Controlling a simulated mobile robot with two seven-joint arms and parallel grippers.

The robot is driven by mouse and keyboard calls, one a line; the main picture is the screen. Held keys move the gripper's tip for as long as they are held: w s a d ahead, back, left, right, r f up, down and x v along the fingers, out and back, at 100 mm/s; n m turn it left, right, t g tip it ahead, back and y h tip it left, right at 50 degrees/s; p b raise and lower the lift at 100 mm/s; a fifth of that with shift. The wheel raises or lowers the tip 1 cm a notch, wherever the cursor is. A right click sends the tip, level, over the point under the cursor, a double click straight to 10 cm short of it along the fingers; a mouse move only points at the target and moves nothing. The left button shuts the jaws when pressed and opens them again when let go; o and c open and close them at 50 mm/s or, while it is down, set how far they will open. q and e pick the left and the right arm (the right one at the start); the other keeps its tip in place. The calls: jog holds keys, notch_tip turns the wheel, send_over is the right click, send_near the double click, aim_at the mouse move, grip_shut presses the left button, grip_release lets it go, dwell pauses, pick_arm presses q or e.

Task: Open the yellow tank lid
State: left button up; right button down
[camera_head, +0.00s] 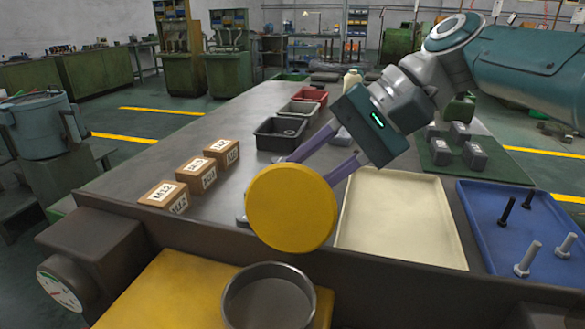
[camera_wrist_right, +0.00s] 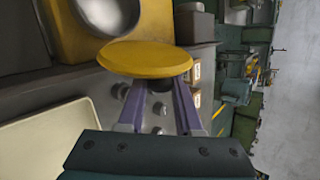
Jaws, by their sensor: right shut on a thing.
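The round yellow lid (camera_head: 291,208) is held in the air, tilted with its flat face toward the head camera. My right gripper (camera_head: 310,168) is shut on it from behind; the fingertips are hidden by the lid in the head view. In the right wrist view the lid (camera_wrist_right: 145,60) sits at the ends of the purple fingers (camera_wrist_right: 160,88). The yellow tank (camera_head: 165,290) stands at the front, and its round grey opening (camera_head: 268,298) is uncovered. The lid is apart from the opening, above and behind it. My left gripper is not in view.
Behind the tank, a table holds a cream tray (camera_head: 400,215), a blue tray (camera_head: 515,225) with several bolts, labelled brown boxes (camera_head: 163,194) and small bins (camera_head: 281,134). A gauge (camera_head: 60,290) is at the front left.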

dwell(0.4)
jog(key=c, duration=0.6)
grip_release()
jog(key=p+v, duration=0.1)
jog(key=v, duration=0.8)
jog(key=shift+d+r, duration=0.3)
jog(key=shift+w, duration=0.1)
